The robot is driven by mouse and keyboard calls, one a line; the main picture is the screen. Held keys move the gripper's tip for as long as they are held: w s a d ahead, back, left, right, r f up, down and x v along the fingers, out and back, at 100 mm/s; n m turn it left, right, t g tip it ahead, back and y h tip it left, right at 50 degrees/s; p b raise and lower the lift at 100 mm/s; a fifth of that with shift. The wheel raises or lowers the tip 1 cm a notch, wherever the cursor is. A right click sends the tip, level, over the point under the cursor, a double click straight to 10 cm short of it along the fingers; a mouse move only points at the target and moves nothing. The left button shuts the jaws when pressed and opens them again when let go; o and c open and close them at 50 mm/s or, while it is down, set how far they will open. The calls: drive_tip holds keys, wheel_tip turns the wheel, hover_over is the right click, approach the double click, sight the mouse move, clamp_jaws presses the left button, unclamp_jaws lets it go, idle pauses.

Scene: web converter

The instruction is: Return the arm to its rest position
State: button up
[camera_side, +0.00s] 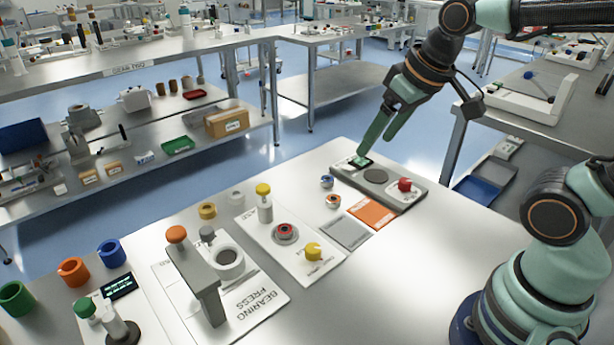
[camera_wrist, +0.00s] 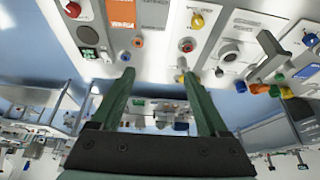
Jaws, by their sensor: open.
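My gripper (camera_side: 376,148) is in the upper right of the side view, pointing down and left, with its two green fingers apart and nothing between them. Its fingertips appear in front of the control panel (camera_side: 392,192) at the table's far right; I cannot tell whether they touch it. In the wrist view, my gripper (camera_wrist: 158,76) shows both fingers spread and empty. My arm is extended above the table's right end.
A bearing press (camera_side: 205,285) stands on the table. A white plate (camera_side: 272,240) holds yellow and red parts. An orange square (camera_side: 371,213) lies near a red button (camera_side: 404,184). Coloured rings (camera_side: 73,270) stand at left. The table's right front is clear.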

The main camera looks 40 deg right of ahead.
drive_tip(key=shift+s+d+f+t, duration=0.1)
drive_tip(key=shift+s+d+t, duration=0.1)
drive_tip(key=shift+s, duration=0.25)
drive_tip(key=shift+s+d+f+t, duration=0.1)
drive_tip(key=shift+s+d, duration=0.1)
drive_tip(key=shift+s, duration=0.25)
idle(0.7)
